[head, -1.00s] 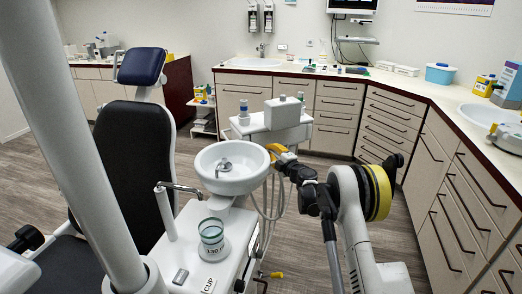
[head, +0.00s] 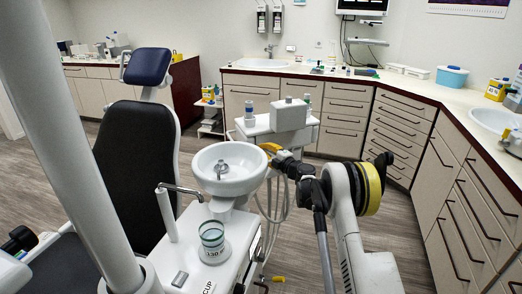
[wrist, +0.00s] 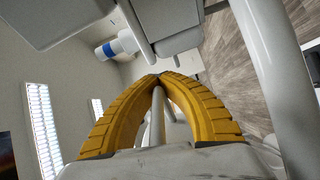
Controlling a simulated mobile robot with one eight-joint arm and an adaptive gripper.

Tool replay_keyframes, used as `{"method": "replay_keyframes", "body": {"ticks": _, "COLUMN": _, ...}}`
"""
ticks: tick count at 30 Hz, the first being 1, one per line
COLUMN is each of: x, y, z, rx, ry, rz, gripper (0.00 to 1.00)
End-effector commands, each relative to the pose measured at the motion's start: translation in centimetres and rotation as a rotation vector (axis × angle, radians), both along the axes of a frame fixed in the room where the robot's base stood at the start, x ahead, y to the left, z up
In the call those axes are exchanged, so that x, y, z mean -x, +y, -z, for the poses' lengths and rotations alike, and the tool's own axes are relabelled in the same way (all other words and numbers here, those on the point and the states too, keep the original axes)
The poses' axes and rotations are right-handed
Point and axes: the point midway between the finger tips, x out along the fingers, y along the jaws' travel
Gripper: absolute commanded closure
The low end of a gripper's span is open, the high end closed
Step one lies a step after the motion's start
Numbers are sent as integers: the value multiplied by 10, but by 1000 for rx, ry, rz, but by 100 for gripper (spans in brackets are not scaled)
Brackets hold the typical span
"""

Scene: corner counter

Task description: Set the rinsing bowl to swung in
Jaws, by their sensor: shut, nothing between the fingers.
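The rinsing bowl (head: 228,184) is a round white basin with a small metal fitting in its middle. It stands on the white chairside unit, to the right of the dental chair. My gripper (head: 264,147) has yellow fingers and is at the bowl's right rear rim in the head view. I cannot tell whether it touches the rim. In the wrist view the gripper (wrist: 158,78) shows its two yellow fingertips meeting, with nothing held. The bowl cannot be made out surely in the wrist view.
A glass cup (head: 211,236) stands on the unit in front of the bowl, beside a thin metal spout (head: 180,190). A bottle (head: 249,115) stands on the unit behind the bowl. The dental chair (head: 135,165) is on the left. Drawer cabinets (head: 345,118) line the back.

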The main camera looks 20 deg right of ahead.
Motion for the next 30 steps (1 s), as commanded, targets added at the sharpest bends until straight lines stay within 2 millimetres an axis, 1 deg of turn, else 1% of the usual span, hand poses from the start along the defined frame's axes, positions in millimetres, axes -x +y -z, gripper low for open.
{"method": "replay_keyframes", "body": {"ticks": 1, "x": 1, "y": 4, "z": 0, "rx": 0, "ry": 0, "rz": -7, "gripper": 100}}
{"method": "replay_keyframes", "body": {"ticks": 3, "x": 1, "y": 4, "z": 0, "rx": 0, "ry": 0, "rz": -7, "gripper": 100}}
{"method": "replay_keyframes", "body": {"ticks": 4, "x": 1, "y": 4, "z": 0, "rx": 0, "ry": 0, "rz": -7, "gripper": 95}}
{"method": "replay_keyframes", "body": {"ticks": 5, "x": 1, "y": 4, "z": 0, "rx": 0, "ry": 0, "rz": -7, "gripper": 85}}
{"method": "replay_keyframes", "body": {"ticks": 6, "x": 1, "y": 3, "z": 0, "rx": 0, "ry": 0, "rz": -6, "gripper": 73}}
{"method": "replay_keyframes", "body": {"ticks": 7, "x": 0, "y": 3, "z": 0, "rx": 0, "ry": 0, "rz": -6, "gripper": 68}}
{"method": "replay_keyframes", "body": {"ticks": 16, "x": 1, "y": 1, "z": 0, "rx": 0, "ry": 0, "rz": -2, "gripper": 68}}
{"method": "replay_keyframes", "body": {"ticks": 19, "x": 7, "y": -2, "z": 0, "rx": 0, "ry": 0, "rz": -1, "gripper": 68}}
{"method": "replay_keyframes", "body": {"ticks": 23, "x": 28, "y": -12, "z": 0, "rx": 0, "ry": 0, "rz": 0, "gripper": 68}}
{"method": "replay_keyframes", "body": {"ticks": 30, "x": 79, "y": -31, "z": 0, "rx": 0, "ry": 0, "rz": -1, "gripper": 68}}
